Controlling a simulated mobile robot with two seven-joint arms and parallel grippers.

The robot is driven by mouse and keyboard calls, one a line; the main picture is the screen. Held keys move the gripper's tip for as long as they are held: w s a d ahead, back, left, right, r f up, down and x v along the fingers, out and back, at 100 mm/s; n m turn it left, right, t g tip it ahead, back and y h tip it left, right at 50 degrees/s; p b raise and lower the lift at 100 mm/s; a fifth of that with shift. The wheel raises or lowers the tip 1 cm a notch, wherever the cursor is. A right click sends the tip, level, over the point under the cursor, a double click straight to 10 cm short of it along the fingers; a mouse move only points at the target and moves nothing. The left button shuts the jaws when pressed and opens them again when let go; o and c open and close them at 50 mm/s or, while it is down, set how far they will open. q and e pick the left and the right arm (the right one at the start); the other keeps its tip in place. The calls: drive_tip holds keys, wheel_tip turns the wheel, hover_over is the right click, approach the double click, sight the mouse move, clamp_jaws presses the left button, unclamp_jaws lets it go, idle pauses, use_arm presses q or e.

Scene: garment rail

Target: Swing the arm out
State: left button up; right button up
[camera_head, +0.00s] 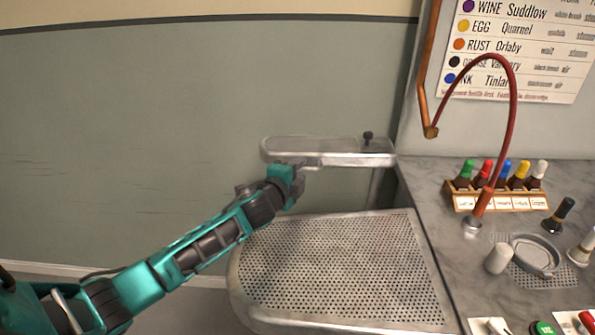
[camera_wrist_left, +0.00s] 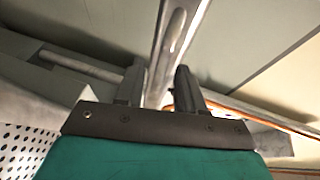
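The swing arm (camera_head: 325,158) is a pale, narrow metal board with a rounded left end and a dark knob (camera_head: 367,136) near its right end. In the head view it stands over the back of the perforated table. My left gripper (camera_head: 298,167) is at the board's near edge, left of its middle. In the left wrist view a metal strip (camera_wrist_left: 173,45) runs between the two slightly parted fingers (camera_wrist_left: 160,85). I cannot tell whether they press on it. My right gripper is out of view.
The perforated table (camera_head: 340,270) lies below the swing arm and is bare. On the right, a marble counter (camera_head: 430,185) carries a rack of coloured bottles (camera_head: 497,195), a red hose (camera_head: 513,110), a round dish (camera_head: 534,255) and small pots. A wall chart (camera_head: 515,50) hangs above.

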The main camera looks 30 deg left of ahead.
use_arm(q)
drive_tip(key=shift+c, duration=0.3)
clamp_jaws()
idle(0.5)
